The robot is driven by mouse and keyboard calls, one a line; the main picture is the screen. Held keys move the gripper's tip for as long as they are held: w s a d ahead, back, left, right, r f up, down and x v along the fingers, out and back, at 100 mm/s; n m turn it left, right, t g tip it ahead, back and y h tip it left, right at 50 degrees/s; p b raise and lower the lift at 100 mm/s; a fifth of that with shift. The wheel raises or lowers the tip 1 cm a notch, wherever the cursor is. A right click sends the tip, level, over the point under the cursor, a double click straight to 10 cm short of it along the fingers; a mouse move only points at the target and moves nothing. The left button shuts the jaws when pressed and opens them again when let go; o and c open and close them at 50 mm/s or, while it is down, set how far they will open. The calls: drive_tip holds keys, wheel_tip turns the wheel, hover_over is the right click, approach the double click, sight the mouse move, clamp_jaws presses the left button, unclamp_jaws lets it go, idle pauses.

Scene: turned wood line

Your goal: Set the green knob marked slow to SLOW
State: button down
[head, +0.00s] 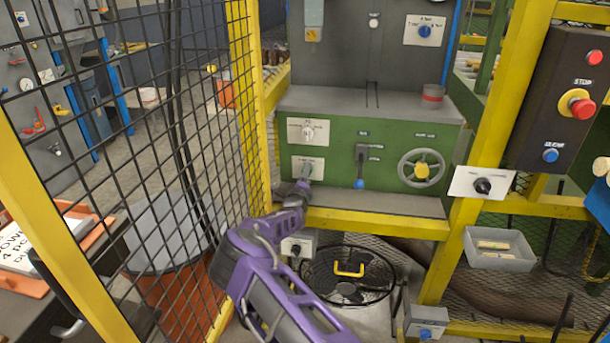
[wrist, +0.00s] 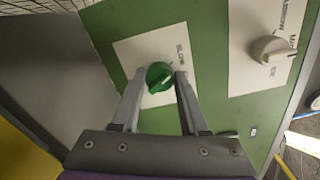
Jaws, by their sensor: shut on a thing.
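The green knob (wrist: 159,77) sits on a white plate (wrist: 127,52) on a green panel in the wrist view. The word SLOW is printed beside it, and smaller marks are too small to read. My gripper (wrist: 160,80) has one finger on each side of the knob and is shut on it. The knob's exact pointer direction is hard to tell. In the head view my purple arm reaches to the lower left plate (head: 305,163) of the green machine front (head: 385,142), and my gripper hides the knob there.
A pale knob (wrist: 272,48) on another plate is close by. A lever (head: 361,165) and a handwheel (head: 421,168) are to the right. A yellow rail (head: 375,222) runs below, and a wire mesh fence (head: 185,130) stands left.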

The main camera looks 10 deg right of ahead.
drive_tip(key=shift+c, duration=2.1)
unclamp_jaws()
